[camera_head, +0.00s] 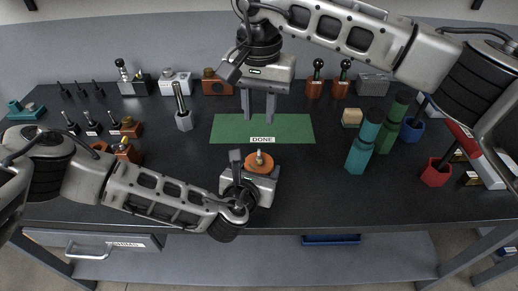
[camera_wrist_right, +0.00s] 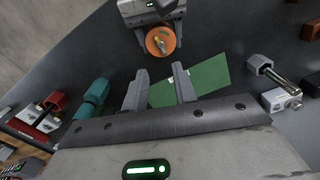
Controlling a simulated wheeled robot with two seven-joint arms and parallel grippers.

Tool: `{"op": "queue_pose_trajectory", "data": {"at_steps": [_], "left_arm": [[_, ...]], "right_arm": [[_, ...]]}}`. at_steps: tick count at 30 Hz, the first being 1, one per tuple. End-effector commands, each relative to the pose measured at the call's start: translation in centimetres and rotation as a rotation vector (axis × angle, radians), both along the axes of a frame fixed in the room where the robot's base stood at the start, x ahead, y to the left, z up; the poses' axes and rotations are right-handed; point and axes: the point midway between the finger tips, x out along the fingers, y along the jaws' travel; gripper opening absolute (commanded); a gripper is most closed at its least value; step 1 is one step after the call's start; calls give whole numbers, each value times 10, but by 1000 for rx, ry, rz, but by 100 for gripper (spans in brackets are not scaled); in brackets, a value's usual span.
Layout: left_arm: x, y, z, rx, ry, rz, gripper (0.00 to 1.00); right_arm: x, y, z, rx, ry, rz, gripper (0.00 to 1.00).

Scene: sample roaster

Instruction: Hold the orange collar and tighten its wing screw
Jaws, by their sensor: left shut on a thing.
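The orange collar (camera_head: 266,164) is between the fingers of my left gripper (camera_head: 257,167), which is shut on it near the bench's front. A small tan wing screw (camera_head: 259,154) stands on the collar. In the right wrist view the collar (camera_wrist_right: 151,46) and wing screw (camera_wrist_right: 161,43) show at the top, between the left gripper's fingers (camera_wrist_right: 160,36). My right gripper (camera_head: 258,115) is open and empty, pointing down over the green DONE mat, behind the collar. Its two spread fingers also show in the right wrist view (camera_wrist_right: 159,72), apart from the collar.
The green DONE mat (camera_head: 225,129) lies bare behind the collar. A hex-based post (camera_head: 183,120) stands left of it. Teal (camera_head: 360,152) and green (camera_head: 386,137) cylinders stand to the right, near a red cup (camera_head: 436,174). Several small tools and blocks line the back and left.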

Motion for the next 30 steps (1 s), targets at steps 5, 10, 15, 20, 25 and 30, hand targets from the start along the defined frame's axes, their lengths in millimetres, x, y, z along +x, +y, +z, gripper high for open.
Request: {"op": "queue_pose_trajectory", "data": {"at_steps": [5, 10, 15, 20, 25, 30], "left_arm": [[-1, 0, -1, 1, 3, -1, 30], [-1, 0, -1, 1, 3, -1, 30], [-1, 0, -1, 1, 3, -1, 30], [-1, 0, -1, 1, 3, -2, 30], [-1, 0, -1, 1, 3, -2, 30], [-1, 0, -1, 1, 3, -2, 30]], "right_arm": [[-1, 0, 5, -1, 1, 221, 28], [-2, 0, -1, -1, 2, 287, 28], [-2, 0, -27, -1, 5, 288, 28], [-2, 0, -61, -2, 5, 287, 28], [-2, 0, -91, -1, 3, 285, 28], [-1, 0, -108, -1, 1, 285, 28]]}}
